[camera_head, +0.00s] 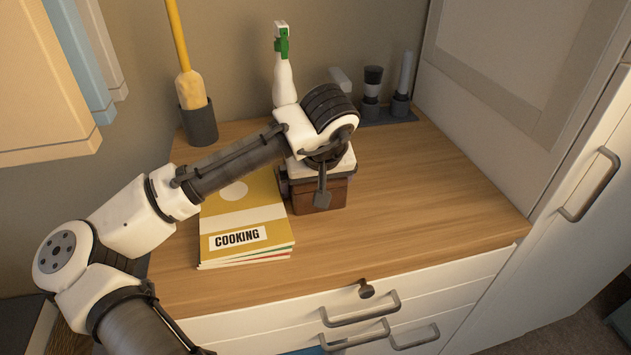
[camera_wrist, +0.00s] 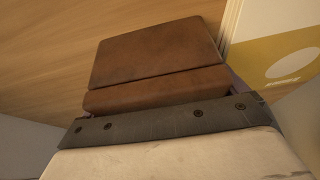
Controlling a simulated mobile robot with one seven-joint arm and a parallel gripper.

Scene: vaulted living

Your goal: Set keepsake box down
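The keepsake box (camera_head: 312,197) is a small brown box beneath my gripper (camera_head: 318,188), just right of the cookbook. It is at or very near the wooden countertop; I cannot tell if its underside touches. My gripper points down over the box, with a dark finger against its near side; the far finger is hidden. In the wrist view the box's brown top (camera_wrist: 157,52) and a lower brown strip lie right beyond the grey gripper bar (camera_wrist: 165,122). My gripper appears shut on the box.
A yellow COOKING book (camera_head: 240,225) lies left of the box. A spray bottle (camera_head: 284,75) stands behind my wrist. A dark utensil holder (camera_head: 199,124) is back left, and a grinder set (camera_head: 385,112) back right. The countertop (camera_head: 430,200) is clear to the right.

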